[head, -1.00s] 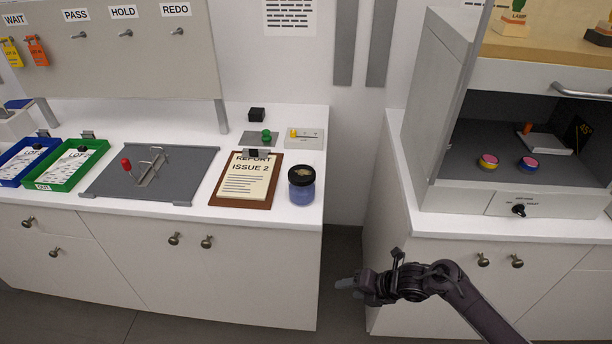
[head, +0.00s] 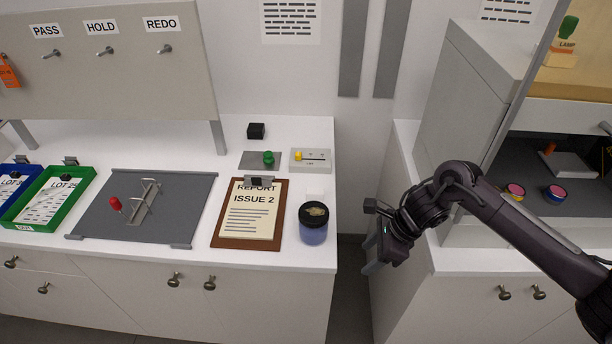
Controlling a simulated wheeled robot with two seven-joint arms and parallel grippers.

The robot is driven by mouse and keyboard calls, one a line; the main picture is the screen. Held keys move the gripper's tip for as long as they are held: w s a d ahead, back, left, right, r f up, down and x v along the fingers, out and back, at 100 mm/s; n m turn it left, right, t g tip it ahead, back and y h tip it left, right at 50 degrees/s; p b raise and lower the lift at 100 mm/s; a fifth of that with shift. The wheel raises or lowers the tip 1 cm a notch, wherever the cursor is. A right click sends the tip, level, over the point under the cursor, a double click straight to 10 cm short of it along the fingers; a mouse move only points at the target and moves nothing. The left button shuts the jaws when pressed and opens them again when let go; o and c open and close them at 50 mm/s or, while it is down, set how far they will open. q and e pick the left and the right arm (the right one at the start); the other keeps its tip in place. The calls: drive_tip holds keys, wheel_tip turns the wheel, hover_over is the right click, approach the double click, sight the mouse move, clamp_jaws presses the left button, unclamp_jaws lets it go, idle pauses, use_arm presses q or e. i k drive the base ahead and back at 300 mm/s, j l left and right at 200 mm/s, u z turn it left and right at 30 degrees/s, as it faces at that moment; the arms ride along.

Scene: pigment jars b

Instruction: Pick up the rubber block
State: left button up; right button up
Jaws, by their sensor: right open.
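A small black block (head: 256,131), which looks like the rubber block, sits at the back of the left white counter, near the wall. A small white block (head: 315,196) lies just behind the dark-lidded jar (head: 313,224); I cannot tell its material. My right gripper (head: 372,266) is open and empty. It hangs at the gap between the two counters, to the right of the jar and well apart from both blocks. My left gripper is not in view.
A clipboard (head: 249,236) lies left of the jar. A green-knobbed stamp (head: 268,158) and a yellow-knobbed slide gauge (head: 310,160) stand near the black block. A grey board (head: 185,215) and trays lie further left. The right cabinet (head: 470,110) stands beside my right arm.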

sight(312, 194)
drive_tip(key=i+j, duration=0.25)
drive_tip(key=i, duration=0.15)
drive_tip(key=i+j, duration=0.3)
drive_tip(key=i, duration=0.15)
